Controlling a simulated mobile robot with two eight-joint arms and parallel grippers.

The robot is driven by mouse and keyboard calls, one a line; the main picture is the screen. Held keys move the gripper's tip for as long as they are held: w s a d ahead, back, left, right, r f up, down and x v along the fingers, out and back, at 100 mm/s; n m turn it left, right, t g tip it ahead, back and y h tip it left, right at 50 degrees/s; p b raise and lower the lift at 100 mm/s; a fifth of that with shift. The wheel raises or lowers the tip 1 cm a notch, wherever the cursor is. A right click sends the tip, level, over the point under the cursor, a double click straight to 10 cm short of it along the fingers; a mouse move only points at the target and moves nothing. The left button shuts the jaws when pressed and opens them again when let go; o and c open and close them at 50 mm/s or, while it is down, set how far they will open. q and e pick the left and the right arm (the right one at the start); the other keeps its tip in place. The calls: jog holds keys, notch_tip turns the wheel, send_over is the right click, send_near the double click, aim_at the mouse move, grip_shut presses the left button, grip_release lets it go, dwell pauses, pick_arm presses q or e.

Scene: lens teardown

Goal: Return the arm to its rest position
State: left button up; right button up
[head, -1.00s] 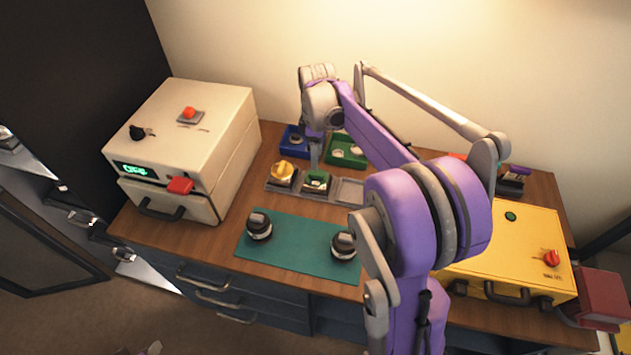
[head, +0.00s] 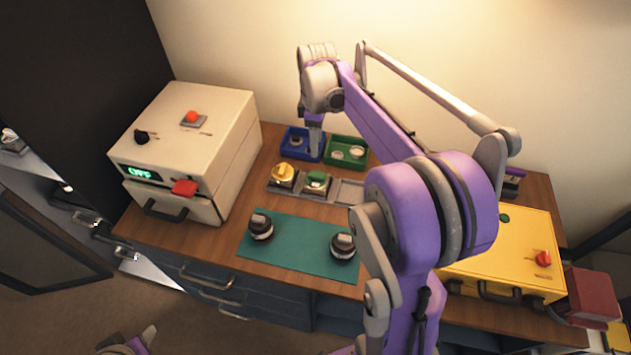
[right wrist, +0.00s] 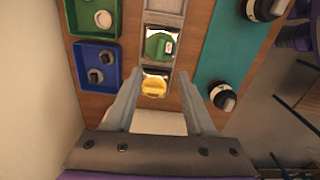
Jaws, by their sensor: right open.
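My right arm reaches across the head view from the lower right. Its gripper (head: 315,150) hangs in front of the blue tray at the back of the bench. In the right wrist view the gripper's two fingers (right wrist: 162,80) are apart with nothing held between them. A yellow-topped part (right wrist: 153,87) shows beyond the gap, and a green-topped part (right wrist: 158,46) sits beside it in the grey holder. Part of my left arm shows at the bottom left of the head view; its gripper is not visible.
A blue tray (right wrist: 78,57) and green tray (head: 336,142) hold small parts. Two dark lens-like pieces (head: 261,227) (head: 343,247) stand on the teal mat (head: 300,255). A cream box machine (head: 220,120) stands left, a yellow case (head: 515,230) right.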

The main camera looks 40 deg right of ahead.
jog(key=shift+s+f, duration=0.1)
dwell(0.3)
jog(key=s+a+f+m+t, duration=0.2)
jog(key=s+a+m+t, duration=0.1)
jog(key=s+a, duration=0.5)
jog(key=s+a+f+m+t, duration=0.3)
jog(key=s+a+m, duration=0.2)
jog(key=s+a, duration=0.3)
jog(key=a, duration=0.3)
jog(key=shift+s, duration=0.2)
